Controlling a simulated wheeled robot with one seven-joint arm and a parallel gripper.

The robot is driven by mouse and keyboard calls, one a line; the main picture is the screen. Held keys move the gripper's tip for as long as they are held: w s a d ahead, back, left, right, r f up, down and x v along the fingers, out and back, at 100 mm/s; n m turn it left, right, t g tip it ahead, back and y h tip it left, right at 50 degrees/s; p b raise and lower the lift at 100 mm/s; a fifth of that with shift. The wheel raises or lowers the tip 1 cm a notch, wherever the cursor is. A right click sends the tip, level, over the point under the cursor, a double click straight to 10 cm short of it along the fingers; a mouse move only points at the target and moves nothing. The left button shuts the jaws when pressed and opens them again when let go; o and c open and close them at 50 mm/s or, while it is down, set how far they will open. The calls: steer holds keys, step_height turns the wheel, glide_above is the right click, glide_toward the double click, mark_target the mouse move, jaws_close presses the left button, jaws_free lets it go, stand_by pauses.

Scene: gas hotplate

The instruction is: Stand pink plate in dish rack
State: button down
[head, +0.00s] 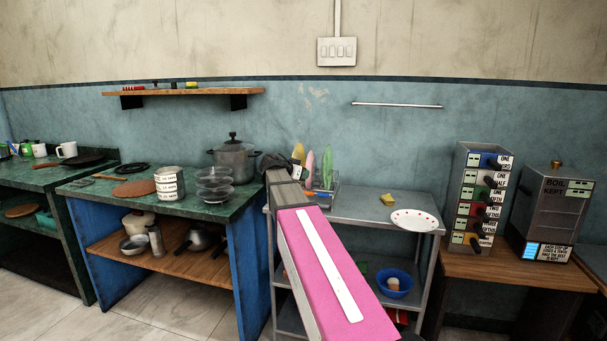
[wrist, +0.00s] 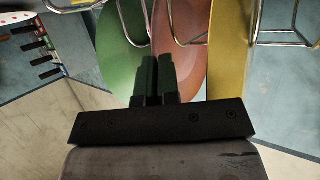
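The pink plate (head: 310,165) stands on edge in the wire dish rack (head: 325,199), between a yellow plate (head: 298,152) and a green plate (head: 327,165). In the wrist view the pink plate (wrist: 192,45) leans between the green plate (wrist: 122,50) and the yellow plate (wrist: 229,45), with rack wires (wrist: 285,43) beside them. My gripper (wrist: 157,58) is at the pink plate's left edge, its two dark fingers close together, the left one over the green plate. Whether the pink rim is between the fingers cannot be seen. In the head view my arm hides part of the rack.
The rack stands on a grey metal table (head: 365,207) with a yellow sponge (head: 388,199) and a red-spotted white plate (head: 414,220). A green counter to the left holds a pot (head: 234,158) and glass bowls (head: 214,186).

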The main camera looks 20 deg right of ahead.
steer(key=c, duration=1.3)
jaws_free()
steer(key=shift+o, duration=0.2)
steer(key=v, duration=1)
steer(key=shift+s+a, duration=0.3)
steer(key=shift+a, duration=0.05)
steer(key=s+a+f+n+g+y, duration=0.1)
steer(key=s+f+n+y, duration=0.3)
steer(key=f, duration=0.9)
steer(key=s+a+f+n+g+y, duration=0.15)
steer(key=s+f+n, duration=0.3)
steer(key=f, duration=0.75)
steer(key=s+a+f+n+g+y, duration=0.1)
steer(key=s+a+f+n+y, duration=0.1)
steer(key=s+f, duration=0.5)
steer(key=s+a+f+n+g+y, duration=0.2)
steer(key=s+a+f+y, duration=0.1)
steer(key=s+f, duration=0.4)
steer(key=shift+s+a+f+n+y, duration=0.2)
steer(key=shift+a+f+n+y, duration=0.15)
steer(key=shift+f+y, duration=0.55)
